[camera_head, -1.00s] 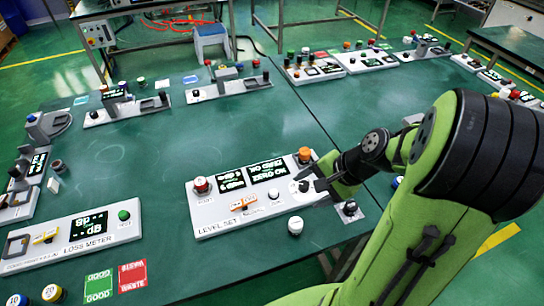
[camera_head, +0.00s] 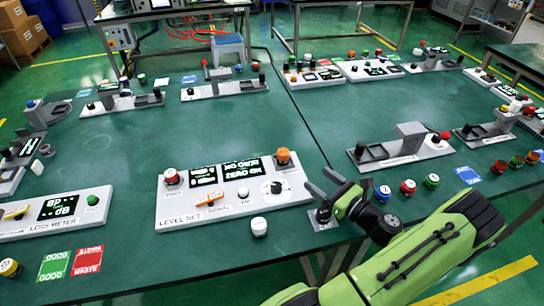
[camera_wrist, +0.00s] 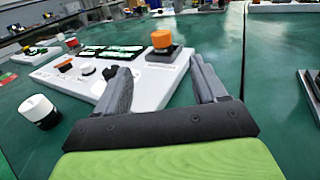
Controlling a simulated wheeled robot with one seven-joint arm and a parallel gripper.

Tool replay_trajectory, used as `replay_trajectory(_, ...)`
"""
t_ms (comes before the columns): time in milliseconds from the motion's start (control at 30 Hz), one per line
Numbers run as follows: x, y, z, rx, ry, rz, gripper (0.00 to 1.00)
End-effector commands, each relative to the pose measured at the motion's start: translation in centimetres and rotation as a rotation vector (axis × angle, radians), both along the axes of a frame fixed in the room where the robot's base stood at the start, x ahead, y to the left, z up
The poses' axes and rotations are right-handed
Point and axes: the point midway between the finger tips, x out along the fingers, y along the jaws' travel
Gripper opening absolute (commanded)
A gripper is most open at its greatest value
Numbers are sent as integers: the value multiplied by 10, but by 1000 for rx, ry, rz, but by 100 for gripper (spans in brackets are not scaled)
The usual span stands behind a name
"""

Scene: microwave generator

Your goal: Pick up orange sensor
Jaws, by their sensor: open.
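An orange round cap on a dark base (camera_head: 283,156) stands upright at the far right corner of the white LEVEL SET panel (camera_head: 180,222). In the wrist view the orange cap (camera_wrist: 161,40) shows beyond the gap between the fingers. A small flat orange piece (camera_head: 209,198) lies on the same panel by the SIGNAL label. I cannot tell for certain which one is the sensor. My gripper (camera_head: 318,192) is beside the panel's right end, nearer the camera than the orange cap. In the wrist view my gripper (camera_wrist: 156,66) is open, with nothing between its fingers.
A white-topped cylinder (camera_head: 259,227) stands in front of the panel. A red knob (camera_head: 171,176) and a dial (camera_head: 272,187) are on it. Blue, red and green capped pieces, including a red one (camera_head: 408,187), stand right of my gripper.

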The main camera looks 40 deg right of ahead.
Motion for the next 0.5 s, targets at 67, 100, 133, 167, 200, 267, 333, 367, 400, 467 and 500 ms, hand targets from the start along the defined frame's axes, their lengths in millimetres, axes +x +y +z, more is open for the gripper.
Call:
replay_trajectory(67, -1, -2, -1, 9, -7, -11, 71)
replay_trajectory(100, 1, -2, -1, 10, -8, -12, 71)
replay_trajectory(133, 4, -2, -1, 10, -8, -11, 71)
replay_trajectory(167, 10, -2, -1, 10, -8, -8, 71)
replay_trajectory(200, 19, -2, -2, 9, -9, -7, 71)
replay_trajectory(267, 34, -2, -2, 8, -9, -5, 71)
replay_trajectory(333, 53, -2, -2, 6, -8, -5, 71)
replay_trajectory(367, 60, -3, -2, 6, -7, -5, 71)
replay_trajectory(400, 70, -3, -2, 5, -8, -5, 71)
replay_trajectory(467, 83, -4, -2, 5, -7, -7, 71)
replay_trajectory(500, 91, -4, -2, 6, -7, -6, 71)
